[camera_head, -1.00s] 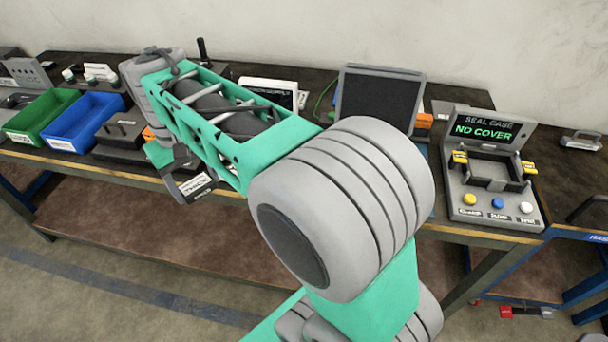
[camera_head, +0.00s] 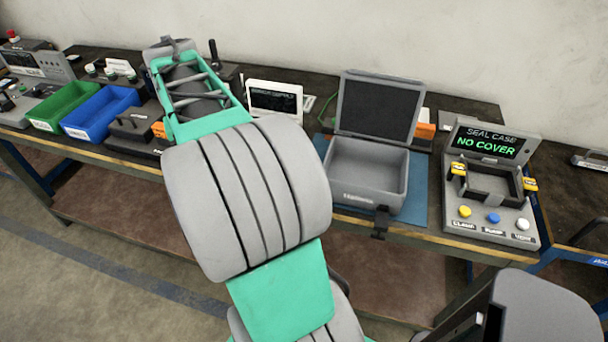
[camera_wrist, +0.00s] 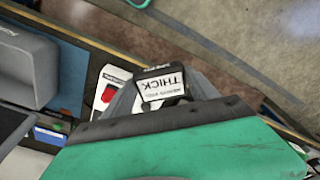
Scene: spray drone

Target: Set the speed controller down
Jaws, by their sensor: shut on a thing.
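In the wrist view my gripper (camera_wrist: 158,88) is shut on a dark block (camera_wrist: 150,71) with a white label that reads "THICK", seen upside down. I cannot tell from its label whether this block is the speed controller. Its lower part is hidden by the gripper. The held block appears near the bench's front edge, with floor showing beyond. In the head view my gripper and the block are hidden behind my arm.
An open grey case (camera_head: 366,178) stands on a blue mat (camera_head: 415,205). Right of it is a seal station (camera_head: 490,205) reading "NO COVER". Blue (camera_head: 100,113) and green (camera_head: 62,108) bins stand left. A grey shape (camera_head: 545,310) fills the lower right.

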